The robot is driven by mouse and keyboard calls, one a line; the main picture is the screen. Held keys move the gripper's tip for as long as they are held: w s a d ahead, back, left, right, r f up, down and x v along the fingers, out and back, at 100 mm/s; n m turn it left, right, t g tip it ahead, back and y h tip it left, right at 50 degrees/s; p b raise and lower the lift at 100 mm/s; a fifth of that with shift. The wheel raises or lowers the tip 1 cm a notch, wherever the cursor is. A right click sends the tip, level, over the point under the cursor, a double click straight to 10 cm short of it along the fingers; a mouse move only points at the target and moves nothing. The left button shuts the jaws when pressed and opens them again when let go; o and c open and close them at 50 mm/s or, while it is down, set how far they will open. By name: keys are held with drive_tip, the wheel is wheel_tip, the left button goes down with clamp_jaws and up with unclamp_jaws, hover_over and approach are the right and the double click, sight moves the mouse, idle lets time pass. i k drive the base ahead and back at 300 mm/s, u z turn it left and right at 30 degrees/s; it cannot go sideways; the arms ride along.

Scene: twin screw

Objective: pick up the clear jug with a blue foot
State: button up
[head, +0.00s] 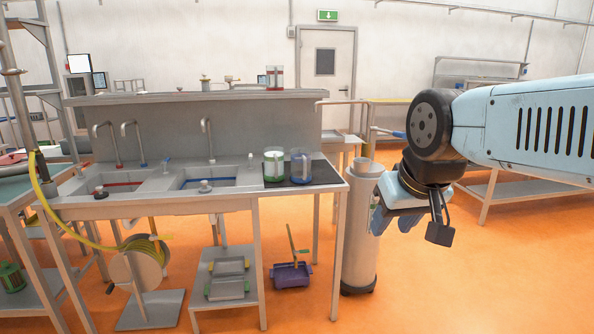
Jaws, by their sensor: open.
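The clear jug with a blue foot (301,165) stands upright on a dark mat (325,174) at the right end of the sink bench. Just left of it, close beside it, stands a similar jug with a green foot (274,166) and whitish contents. My gripper (407,216) hangs at the end of my arm, to the right of the bench and of the jug, apart from both. It is open; the gap between the fingers is hard to make out from this angle. I see nothing held in it.
A tall pale cylinder (360,235) stands on the floor between the bench's right end and my gripper. Two sink basins (215,183) with taps lie left of the jugs. Another clear vessel (274,78) stands on the upper shelf (180,97).

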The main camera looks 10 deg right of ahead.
sight(301, 158)
drive_tip(key=u, duration=0.1)
drive_tip(key=i, duration=1)
drive_tip(key=z, duration=0.1)
